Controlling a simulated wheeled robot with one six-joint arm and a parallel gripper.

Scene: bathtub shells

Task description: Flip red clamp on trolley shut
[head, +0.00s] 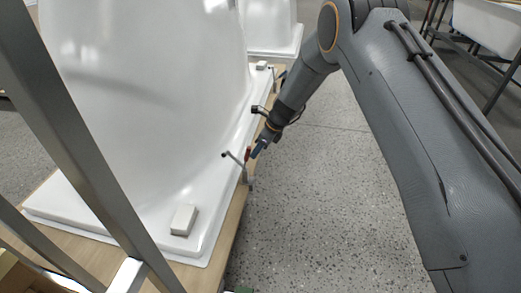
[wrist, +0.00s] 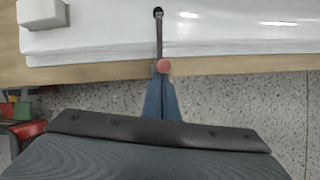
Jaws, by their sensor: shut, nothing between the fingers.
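The red clamp (head: 247,154) stands at the edge of the wooden trolley board (head: 232,215). In the head view its red handle points up, and its grey bar reaches left over the white shell's rim to a dark tip. In the wrist view the red handle end (wrist: 163,66) shows as a round knob, with the bar (wrist: 159,35) running away to the dark tip over the shell. My gripper (head: 257,150) is shut and empty, just right of the handle. Its blue-grey fingertips (wrist: 162,78) lie right at the knob; I cannot tell whether they touch.
The large white bathtub shell (head: 150,110) fills the left, with a pale block (head: 184,220) on its rim. Another clamp (head: 270,70) sits farther along the edge. Speckled floor (head: 310,210) to the right is open. A metal frame post (head: 85,150) crosses the left foreground.

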